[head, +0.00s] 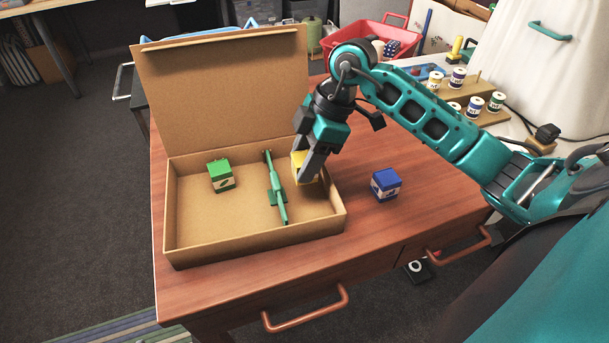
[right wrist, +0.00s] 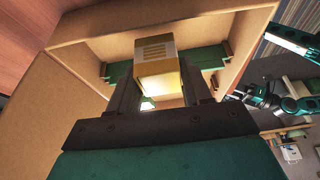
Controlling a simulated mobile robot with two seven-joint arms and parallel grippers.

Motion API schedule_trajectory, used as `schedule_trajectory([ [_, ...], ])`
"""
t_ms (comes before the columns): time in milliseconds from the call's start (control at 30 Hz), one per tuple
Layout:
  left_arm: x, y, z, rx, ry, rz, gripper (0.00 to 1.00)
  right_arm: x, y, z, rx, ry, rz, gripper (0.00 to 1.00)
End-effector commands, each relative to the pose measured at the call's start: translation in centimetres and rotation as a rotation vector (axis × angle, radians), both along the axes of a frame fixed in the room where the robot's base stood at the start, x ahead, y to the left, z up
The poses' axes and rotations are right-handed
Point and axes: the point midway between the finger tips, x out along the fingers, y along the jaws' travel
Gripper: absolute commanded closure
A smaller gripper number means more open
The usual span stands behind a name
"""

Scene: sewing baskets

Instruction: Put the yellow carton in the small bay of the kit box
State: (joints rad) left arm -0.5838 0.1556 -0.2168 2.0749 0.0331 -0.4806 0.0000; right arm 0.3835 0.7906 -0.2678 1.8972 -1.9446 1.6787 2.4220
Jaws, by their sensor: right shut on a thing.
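The open cardboard kit box (head: 220,245) lies on the wooden table with its lid raised at the back. A green divider (head: 275,190) splits it into a wider left bay and a narrower right bay, the small one. My right gripper (head: 307,172) reaches down over the small bay, shut on the yellow carton (head: 298,165). The carton also shows between the fingers in the right wrist view (right wrist: 157,72). The fingers partly hide it in the head view. I cannot tell whether it touches the bay floor. My left gripper is not in view.
A green carton (head: 221,176) stands in the wide bay. A blue carton (head: 385,184) stands on the table right of the box. A rack with several spools (head: 458,78) and a red basket (head: 365,38) are behind. The table's front right is clear.

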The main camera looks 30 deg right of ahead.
Motion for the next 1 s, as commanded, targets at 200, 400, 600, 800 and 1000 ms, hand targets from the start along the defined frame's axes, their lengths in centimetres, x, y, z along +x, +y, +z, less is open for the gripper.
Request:
schedule_trajectory([
  [200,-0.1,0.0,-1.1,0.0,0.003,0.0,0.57,-0.1,0.1,-3.3,0.001,0.004,0.0,0.82],
  [400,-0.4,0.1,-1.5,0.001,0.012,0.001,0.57,0.0,0.0,-4.1,0.001,0.001,0.0,0.82],
  [600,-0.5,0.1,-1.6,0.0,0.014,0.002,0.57,0.0,0.0,-4.2,0.0,0.001,0.0,0.82],
  [800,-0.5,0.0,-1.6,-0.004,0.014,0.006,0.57,0.0,0.0,-4.3,0.0,0.001,0.0,0.39],
  [1000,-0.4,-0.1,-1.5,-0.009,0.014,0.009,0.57,0.0,0.0,-4.3,0.0,0.001,0.0,0.26],
])
